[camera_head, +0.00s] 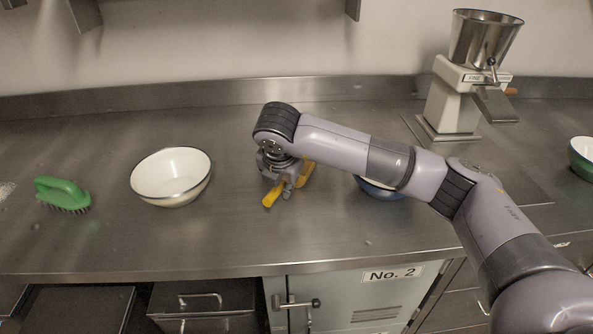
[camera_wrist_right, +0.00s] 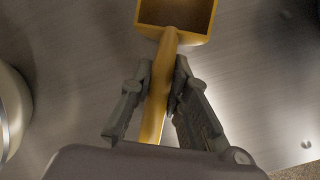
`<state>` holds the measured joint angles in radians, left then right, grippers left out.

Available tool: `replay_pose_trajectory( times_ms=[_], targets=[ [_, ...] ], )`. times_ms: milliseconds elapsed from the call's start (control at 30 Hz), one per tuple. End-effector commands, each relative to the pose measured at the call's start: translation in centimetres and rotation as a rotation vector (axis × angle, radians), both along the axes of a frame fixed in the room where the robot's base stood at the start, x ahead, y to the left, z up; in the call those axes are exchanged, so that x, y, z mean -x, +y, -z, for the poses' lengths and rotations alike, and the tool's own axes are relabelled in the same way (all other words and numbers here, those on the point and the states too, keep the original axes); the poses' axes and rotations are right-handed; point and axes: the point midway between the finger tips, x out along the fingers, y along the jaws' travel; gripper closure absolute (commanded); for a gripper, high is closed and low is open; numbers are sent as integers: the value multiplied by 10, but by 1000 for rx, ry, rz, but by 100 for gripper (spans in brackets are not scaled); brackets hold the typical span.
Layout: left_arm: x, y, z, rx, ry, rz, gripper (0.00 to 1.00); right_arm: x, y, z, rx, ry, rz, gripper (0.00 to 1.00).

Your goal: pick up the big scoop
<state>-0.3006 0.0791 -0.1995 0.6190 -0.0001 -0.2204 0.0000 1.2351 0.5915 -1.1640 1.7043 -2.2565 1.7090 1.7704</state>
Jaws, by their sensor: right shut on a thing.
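The big scoop is yellow, with a square open bowl and a straight handle. In the right wrist view its bowl (camera_wrist_right: 178,17) is at the top and its handle (camera_wrist_right: 157,95) runs down between my fingers. My right gripper (camera_wrist_right: 166,75) is shut on the handle. In the head view my right gripper (camera_head: 283,186) points down at the counter, and the yellow scoop (camera_head: 272,197) shows on both sides of it, partly hidden. I cannot tell whether the scoop still touches the counter. My left gripper is not in view.
A cream bowl (camera_head: 171,177) stands left of the gripper, with a green brush (camera_head: 63,195) farther left. A blue-rimmed bowl (camera_head: 381,190) is partly hidden under my right arm. A mill (camera_head: 458,95) stands at the back right, and a green bowl (camera_head: 582,158) at the right edge.

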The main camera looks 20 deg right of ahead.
Motion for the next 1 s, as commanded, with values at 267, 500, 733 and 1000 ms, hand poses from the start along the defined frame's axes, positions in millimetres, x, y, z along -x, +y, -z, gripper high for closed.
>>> replay_pose_trajectory(
  times_ms=[267, 500, 733, 1000],
  targets=[
    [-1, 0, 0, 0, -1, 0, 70, 0, 0, 0, 0, -1, 0, 100],
    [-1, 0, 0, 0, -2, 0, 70, 0, 0, -1, 0, -2, -1, 100],
    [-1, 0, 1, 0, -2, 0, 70, -1, 0, -7, -1, -3, 0, 100],
    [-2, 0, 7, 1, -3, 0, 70, -2, 1, -50, -2, -8, -1, 100]
  ],
)
